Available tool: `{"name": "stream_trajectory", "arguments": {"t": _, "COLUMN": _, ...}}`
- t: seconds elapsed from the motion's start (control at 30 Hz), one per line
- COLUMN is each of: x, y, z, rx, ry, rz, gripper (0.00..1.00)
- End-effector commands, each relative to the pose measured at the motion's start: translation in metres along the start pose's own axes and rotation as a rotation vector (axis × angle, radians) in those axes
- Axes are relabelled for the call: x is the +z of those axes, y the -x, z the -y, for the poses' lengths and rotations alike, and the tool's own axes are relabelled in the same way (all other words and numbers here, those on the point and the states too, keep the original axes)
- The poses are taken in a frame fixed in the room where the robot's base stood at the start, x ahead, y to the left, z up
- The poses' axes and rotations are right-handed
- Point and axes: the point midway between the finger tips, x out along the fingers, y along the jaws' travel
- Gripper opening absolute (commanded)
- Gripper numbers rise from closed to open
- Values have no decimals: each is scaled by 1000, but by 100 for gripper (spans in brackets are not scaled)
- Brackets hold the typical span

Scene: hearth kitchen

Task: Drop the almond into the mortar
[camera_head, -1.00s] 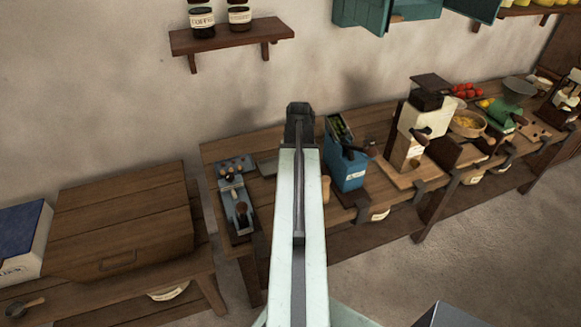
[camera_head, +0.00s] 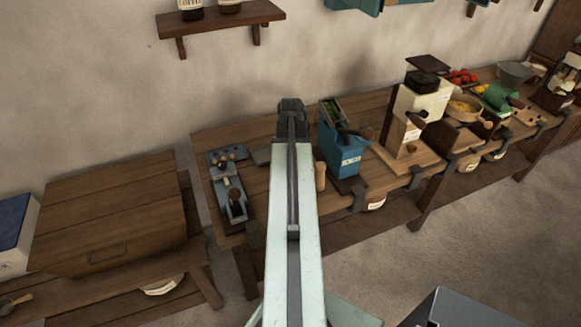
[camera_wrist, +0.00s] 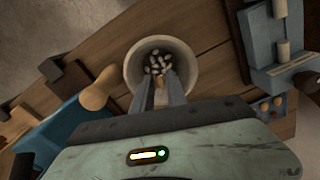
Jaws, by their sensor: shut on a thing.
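The mortar is a pale round bowl (camera_wrist: 133,72) on the wooden bench, upright in the wrist view, with several small whitish pieces (camera_wrist: 156,60) inside. My gripper (camera_wrist: 161,82) reaches over the near rim, its fingertips above the bowl's inside. It is shut on a small tan thing (camera_wrist: 161,97), seemingly the almond, mostly hidden between the fingers. In the head view, my gripper (camera_head: 291,108) is over the bench, and my own arm hides the mortar.
A wooden knobbed piece (camera_wrist: 97,94) and a blue box (camera_head: 343,145) stand beside the mortar. A grey-blue device (camera_head: 228,185) lies at the bench's left end. A cream grinder (camera_head: 412,112) stands farther right. A wooden chest (camera_head: 108,215) is at the left.

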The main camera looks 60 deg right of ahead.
Motion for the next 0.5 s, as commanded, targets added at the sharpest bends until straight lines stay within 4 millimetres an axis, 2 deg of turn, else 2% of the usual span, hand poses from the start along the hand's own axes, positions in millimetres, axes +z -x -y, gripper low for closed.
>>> {"name": "stream_trajectory", "arguments": {"t": 0.03, "x": 0, "y": -8, "z": 0, "rx": 0, "ry": 0, "rz": 0, "gripper": 2}}
{"name": "stream_trajectory", "arguments": {"t": 0.1, "x": 0, "y": -10, "z": 0, "rx": 0, "ry": 0, "rz": 0, "gripper": 2}}
{"name": "stream_trajectory", "arguments": {"t": 0.37, "x": 0, "y": -9, "z": 1, "rx": 0, "ry": 1, "rz": 0, "gripper": 2}}
{"name": "stream_trajectory", "arguments": {"t": 0.4, "x": 0, "y": -9, "z": 1, "rx": 0, "ry": 1, "rz": 0, "gripper": 26}}
{"name": "stream_trajectory", "arguments": {"t": 0.47, "x": 0, "y": -9, "z": 1, "rx": 0, "ry": 1, "rz": 0, "gripper": 43}}
{"name": "stream_trajectory", "arguments": {"t": 0.5, "x": 0, "y": -9, "z": 1, "rx": 0, "ry": 1, "rz": 0, "gripper": 43}}
